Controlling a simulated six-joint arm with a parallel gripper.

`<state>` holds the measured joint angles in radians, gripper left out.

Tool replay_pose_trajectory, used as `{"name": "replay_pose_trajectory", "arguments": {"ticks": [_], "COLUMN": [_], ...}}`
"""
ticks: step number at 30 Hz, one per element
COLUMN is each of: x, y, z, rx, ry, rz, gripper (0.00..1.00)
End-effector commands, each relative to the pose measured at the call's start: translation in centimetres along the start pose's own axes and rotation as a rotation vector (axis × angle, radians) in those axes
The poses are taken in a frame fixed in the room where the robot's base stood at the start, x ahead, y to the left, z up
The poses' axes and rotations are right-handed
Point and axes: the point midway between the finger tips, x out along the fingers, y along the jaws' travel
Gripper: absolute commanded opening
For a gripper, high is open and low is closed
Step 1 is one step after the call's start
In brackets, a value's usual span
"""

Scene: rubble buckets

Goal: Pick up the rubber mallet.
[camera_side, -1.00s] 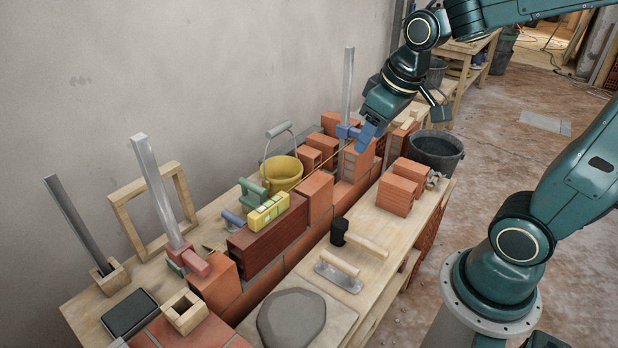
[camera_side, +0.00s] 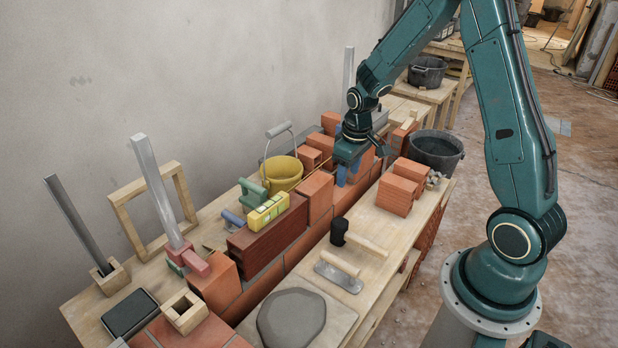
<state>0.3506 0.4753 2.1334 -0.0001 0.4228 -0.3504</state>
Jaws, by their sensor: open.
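The rubber mallet has a black head (camera_side: 339,231) and a pale wooden handle (camera_side: 367,246). It lies on the front of the wooden bench, in front of the brick wall, with its handle to the right of the head. My gripper (camera_side: 347,180), with blue fingers, is above and beyond the mallet, over the brick wall. It points down and is apart from the mallet. It is open, and I see nothing held in it. The far sides of the fingers are hidden.
A float trowel (camera_side: 338,272) lies just in front of the mallet, near a slab with grey mortar (camera_side: 291,317). Stacked bricks (camera_side: 397,192) stand to the right. The brick wall (camera_side: 270,285) runs behind the mallet. A yellow bucket (camera_side: 283,172) and a level (camera_side: 265,212) are further back.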

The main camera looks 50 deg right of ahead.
Motion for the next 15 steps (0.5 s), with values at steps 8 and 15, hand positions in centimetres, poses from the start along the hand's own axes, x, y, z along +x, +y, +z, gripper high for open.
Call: {"name": "replay_pose_trajectory", "arguments": {"ticks": [8, 15], "x": [7.4, 11.6], "y": [2.3, 3.3], "z": [1.0, 2.1], "rx": [0.003, 0.001], "ry": [-0.067, -0.098], "rz": [-0.022, -0.035], "gripper": [0.49, 0.49]}}
